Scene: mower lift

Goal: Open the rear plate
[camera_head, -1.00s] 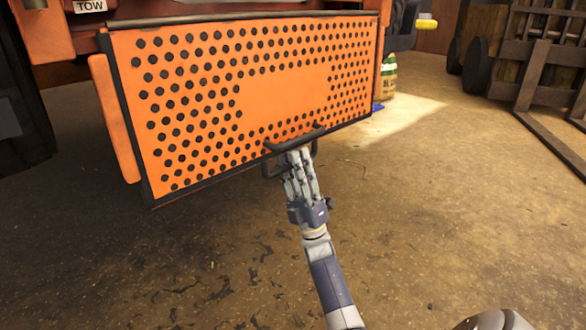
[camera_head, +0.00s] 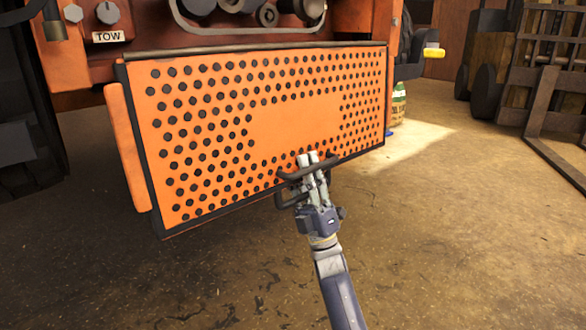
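The rear plate (camera_head: 290,120) is an orange panel with rows of black holes and a dark frame, hanging on the back of the orange mower. Its top edge lies along a dark bar, and its lower edge stands off the floor. A black handle (camera_head: 290,178) sits at the middle of the lower edge. My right gripper (camera_head: 314,163) is at this handle, with its fingers over the handle bar and against or close to the plate. Whether the fingers are closed around the bar is hard to tell. My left gripper is not in view.
A TOW knob (camera_head: 108,14) and belts and pulleys (camera_head: 265,14) show above the plate. A bottle (camera_head: 398,103) stands behind its right end. The concrete floor (camera_head: 450,230) in front is clear.

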